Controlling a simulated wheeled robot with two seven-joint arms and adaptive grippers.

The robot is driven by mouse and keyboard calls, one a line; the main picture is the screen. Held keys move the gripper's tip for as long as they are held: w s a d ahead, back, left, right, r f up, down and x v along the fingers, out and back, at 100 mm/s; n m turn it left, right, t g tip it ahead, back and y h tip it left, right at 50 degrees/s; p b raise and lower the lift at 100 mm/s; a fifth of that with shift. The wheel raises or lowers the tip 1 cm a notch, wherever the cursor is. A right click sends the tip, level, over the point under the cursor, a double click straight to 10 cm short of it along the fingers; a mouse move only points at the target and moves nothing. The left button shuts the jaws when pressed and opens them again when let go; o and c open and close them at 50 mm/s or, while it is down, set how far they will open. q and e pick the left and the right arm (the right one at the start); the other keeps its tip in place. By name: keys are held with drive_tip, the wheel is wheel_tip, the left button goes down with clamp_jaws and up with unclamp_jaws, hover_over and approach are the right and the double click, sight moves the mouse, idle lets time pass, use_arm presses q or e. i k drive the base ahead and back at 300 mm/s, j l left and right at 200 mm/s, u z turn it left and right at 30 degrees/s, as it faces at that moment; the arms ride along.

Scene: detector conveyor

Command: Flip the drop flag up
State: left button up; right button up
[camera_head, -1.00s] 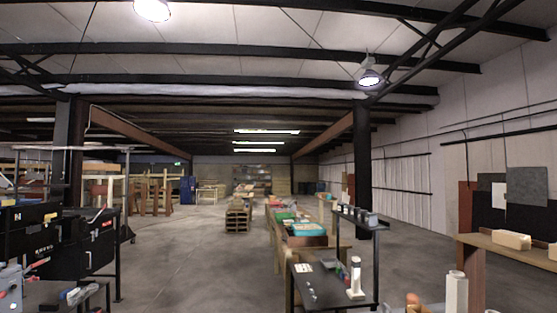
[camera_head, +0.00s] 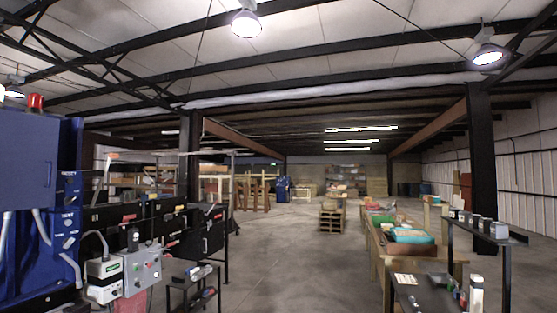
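I cannot make out a drop flag in the head view. A detector conveyor is not clearly recognisable either. At the left stand a large blue cabinet (camera_head: 28,180) with a red lamp (camera_head: 36,101) on top, a grey control box (camera_head: 141,271) with small buttons, and a white-and-grey device (camera_head: 104,279). Dark machinery (camera_head: 150,225) with small labels runs behind them; its details are too small to tell. Neither of my grippers is in view.
A small dark cart (camera_head: 192,283) holding small items stands right of the control box. A dark shelf table (camera_head: 425,295) with bottles is at the lower right. A long bench (camera_head: 402,256) with bins and a pallet stack (camera_head: 331,219) stand farther back. The middle floor (camera_head: 290,270) is clear.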

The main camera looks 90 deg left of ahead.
sight(110, 155)
drive_tip(key=u, duration=0.5)
drive_tip(key=i+l+u, duration=0.1)
drive_tip(key=u, duration=0.95)
drive_tip(key=l+u, duration=0.1)
drive_tip(key=u, duration=0.4)
drive_tip(key=l+u, duration=0.1)
drive_tip(key=u, duration=0.95)
drive_tip(key=l+u, duration=0.15)
drive_tip(key=u, duration=0.9)
drive_tip(key=k, duration=0.05)
